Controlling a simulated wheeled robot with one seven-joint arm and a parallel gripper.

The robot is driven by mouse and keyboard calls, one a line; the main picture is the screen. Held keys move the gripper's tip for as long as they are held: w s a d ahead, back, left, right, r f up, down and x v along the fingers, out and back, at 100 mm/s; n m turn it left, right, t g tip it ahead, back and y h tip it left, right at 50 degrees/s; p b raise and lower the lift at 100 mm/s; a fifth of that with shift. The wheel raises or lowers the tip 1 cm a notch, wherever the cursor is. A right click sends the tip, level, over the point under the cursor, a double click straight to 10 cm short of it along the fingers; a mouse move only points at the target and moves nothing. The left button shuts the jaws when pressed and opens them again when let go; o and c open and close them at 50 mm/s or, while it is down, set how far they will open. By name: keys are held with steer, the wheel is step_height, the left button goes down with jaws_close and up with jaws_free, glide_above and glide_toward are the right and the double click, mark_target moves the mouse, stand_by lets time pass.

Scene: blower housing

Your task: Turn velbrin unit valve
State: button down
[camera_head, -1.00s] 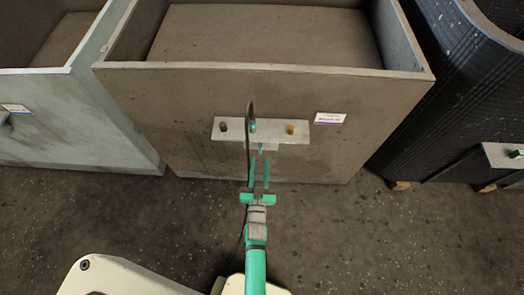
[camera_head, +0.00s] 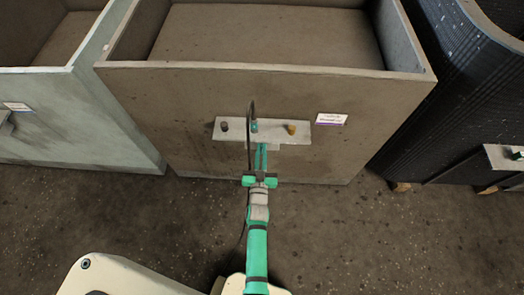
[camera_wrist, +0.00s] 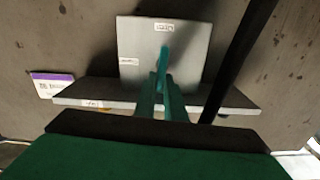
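A brown open-topped unit (camera_head: 190,105) stands in front of me, with a light grey shelf-like bracket (camera_head: 300,140) on its front wall. In the wrist view a teal handle (camera_wrist: 165,50) sticks out from a grey square plate (camera_wrist: 188,72) above the bracket edge in the picture. My gripper (camera_head: 261,148) reaches it; its two green fingers (camera_wrist: 160,85) are close together with their tips at the handle. They appear shut on it, and the fingers hide its near end. The handle points roughly up in the wrist picture, slightly tilted.
The floor (camera_head: 370,235) is clear.

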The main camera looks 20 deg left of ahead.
steer(key=shift+d, duration=0.1)
steer(key=shift+w, duration=0.1)
steer(key=shift+m, duration=0.3)
steer(key=m, duration=0.5)
steer(key=d+f+m, duration=0.1)
steer(key=m, duration=0.5)
steer(key=f+m, duration=0.1)
steer(key=m, duration=0.4)
steer(key=shift+w+d, duration=0.25)
steer(key=shift+d, duration=0.15)
steer(key=shift+m, duration=0.3)
